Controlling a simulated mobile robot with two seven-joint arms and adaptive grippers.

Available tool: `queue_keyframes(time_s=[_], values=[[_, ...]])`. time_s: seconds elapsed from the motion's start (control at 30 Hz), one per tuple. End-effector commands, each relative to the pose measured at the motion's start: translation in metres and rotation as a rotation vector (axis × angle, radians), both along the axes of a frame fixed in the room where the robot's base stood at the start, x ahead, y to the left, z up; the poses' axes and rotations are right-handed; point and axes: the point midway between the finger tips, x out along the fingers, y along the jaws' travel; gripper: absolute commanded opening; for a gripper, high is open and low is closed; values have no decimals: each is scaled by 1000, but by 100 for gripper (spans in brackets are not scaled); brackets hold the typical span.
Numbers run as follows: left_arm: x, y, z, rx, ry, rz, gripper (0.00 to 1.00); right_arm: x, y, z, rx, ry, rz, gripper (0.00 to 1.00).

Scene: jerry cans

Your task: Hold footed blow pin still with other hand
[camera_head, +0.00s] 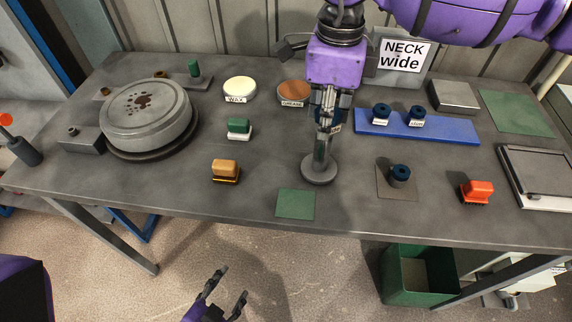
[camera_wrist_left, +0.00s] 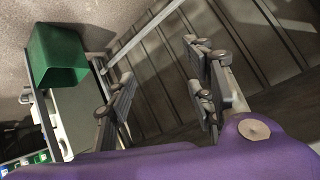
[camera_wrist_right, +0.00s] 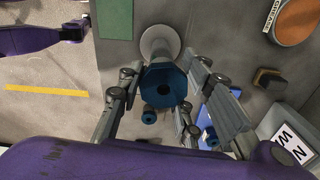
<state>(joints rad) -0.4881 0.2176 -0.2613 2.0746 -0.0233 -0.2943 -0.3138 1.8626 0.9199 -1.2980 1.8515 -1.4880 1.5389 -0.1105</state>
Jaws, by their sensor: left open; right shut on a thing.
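The footed blow pin (camera_head: 321,152) is a grey metal post on a round foot, standing upright on the grey table just behind a green square. My right gripper (camera_head: 327,105) is above it, pointing down and shut on a blue ring (camera_wrist_right: 165,86) at the top of the pin. The ring has a dark central hole; the fingers partly hide it in the head view. I cannot tell how far the ring sits on the pin. The pin's pale foot (camera_wrist_right: 160,40) shows beyond the ring in the right wrist view. My left gripper (camera_head: 225,300) is open and empty, in front of the table's front edge.
Several blocks, round pads and a large round turntable (camera_head: 147,115) stand to the left. A blue tray (camera_head: 455,130) holds two labelled blue rings. A green bin (camera_head: 405,285) is below.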

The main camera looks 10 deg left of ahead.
Motion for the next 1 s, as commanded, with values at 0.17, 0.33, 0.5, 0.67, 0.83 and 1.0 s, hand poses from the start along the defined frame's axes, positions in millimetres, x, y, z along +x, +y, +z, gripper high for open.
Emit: queue_keyframes(time_s=[0.17, 0.33, 0.5, 0.67, 0.83, 1.0], values=[[42, -64, 78, 297, -326, -466, 49, 0, 0, 0, 0, -1, 0, 18], [42, -121, 146, 597, -679, -829, 49, 0, 0, 0, 0, -1, 0, 18], [31, -155, 201, 963, -1057, -1079, 49, 0, 0, 0, 0, -1, 0, 18], [73, -145, 227, 1551, -1326, -1152, 49, 0, 0, 0, 0, -1, 0, 18], [134, -118, 247, 2114, -1390, -1105, 49, 0, 0, 0, 0, -1, 0, 18], [158, -106, 258, 2366, -1390, -1069, 49, 0, 0, 0, 0, -1, 0, 18]])
